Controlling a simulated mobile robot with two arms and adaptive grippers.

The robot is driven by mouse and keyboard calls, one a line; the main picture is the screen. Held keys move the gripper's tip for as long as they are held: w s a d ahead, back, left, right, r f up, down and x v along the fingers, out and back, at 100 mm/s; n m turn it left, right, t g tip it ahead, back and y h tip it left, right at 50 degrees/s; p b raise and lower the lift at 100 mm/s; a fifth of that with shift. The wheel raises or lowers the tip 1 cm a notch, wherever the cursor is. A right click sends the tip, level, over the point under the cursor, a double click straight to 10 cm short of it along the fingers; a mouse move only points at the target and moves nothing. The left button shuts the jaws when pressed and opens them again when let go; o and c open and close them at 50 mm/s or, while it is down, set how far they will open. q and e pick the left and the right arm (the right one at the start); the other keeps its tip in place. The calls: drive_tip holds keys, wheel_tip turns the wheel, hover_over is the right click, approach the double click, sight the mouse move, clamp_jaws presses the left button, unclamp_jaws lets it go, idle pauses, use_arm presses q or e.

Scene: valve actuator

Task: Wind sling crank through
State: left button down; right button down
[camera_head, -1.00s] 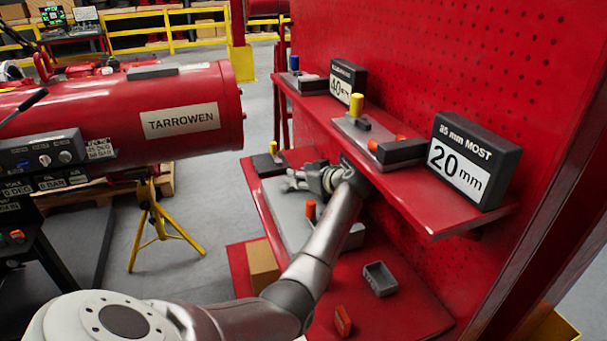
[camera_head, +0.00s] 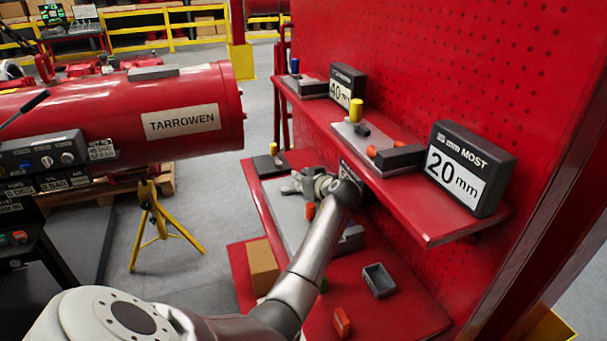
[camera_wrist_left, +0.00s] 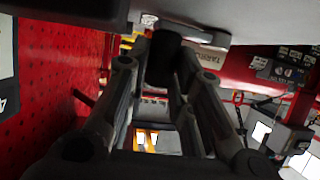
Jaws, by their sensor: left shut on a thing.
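My left gripper (camera_head: 293,187) is over the grey plate (camera_head: 288,215) on the lower red shelf, beneath the upper shelf. In the left wrist view its fingers (camera_wrist_left: 165,75) are closed around a dark round grip (camera_wrist_left: 163,62), which looks like the crank's handle. The grip meets a pale grey part (camera_wrist_left: 195,30) at the top of that view. In the head view my gripper and wrist hide the grip and most of the crank. An orange knob (camera_head: 310,211) stands just below the gripper. My right gripper is not in view.
The upper shelf (camera_head: 425,225) overhangs close to my wrist and carries blocks and a 20 mm sign (camera_head: 468,170). A small grey tray (camera_head: 378,280), an orange block (camera_head: 341,321) and a cardboard box (camera_head: 263,267) are lower down.

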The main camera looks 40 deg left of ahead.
use_arm(q)
drive_tip(key=shift+s+d+m+t+h+p, duration=0.25)
drive_tip(key=shift+m+t+h+p, duration=0.1)
drive_tip(key=shift+m+t, duration=0.25)
drive_tip(key=c, duration=1.3)
unclamp_jaws()
drive_tip(key=shift+o, duration=0.2)
drive_tip(key=shift+v, duration=5.95)
drive_tip(key=shift+f, duration=0.1)
